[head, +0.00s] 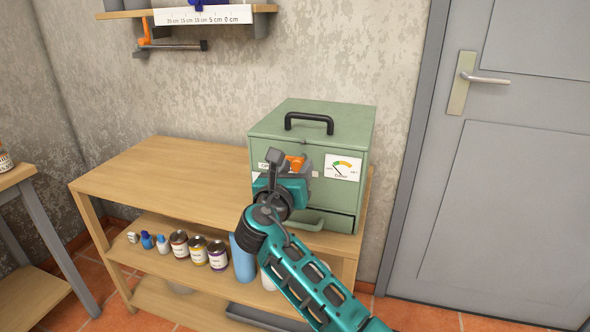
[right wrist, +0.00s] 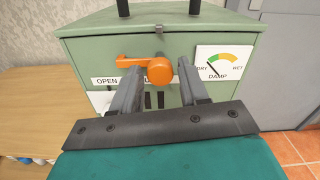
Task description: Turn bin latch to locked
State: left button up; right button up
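The bin is a green metal box (head: 272,125) with an orange latch (head: 296,161) on its front. In the right wrist view the latch (right wrist: 158,70) has a round hub and an arm that points left, above the label reading OPEN (right wrist: 104,81). My left gripper is not in view.
The box stands on a wooden shelf unit (head: 150,165), whose top is clear to the left. Several jars and bottles (head: 197,250) stand on the lower shelf. A damp gauge (head: 342,168) is right of the latch. A grey door (head: 500,190) is at right.

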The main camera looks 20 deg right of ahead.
jog(key=c, duration=0.8)
jog(key=shift+o, duration=0.2)
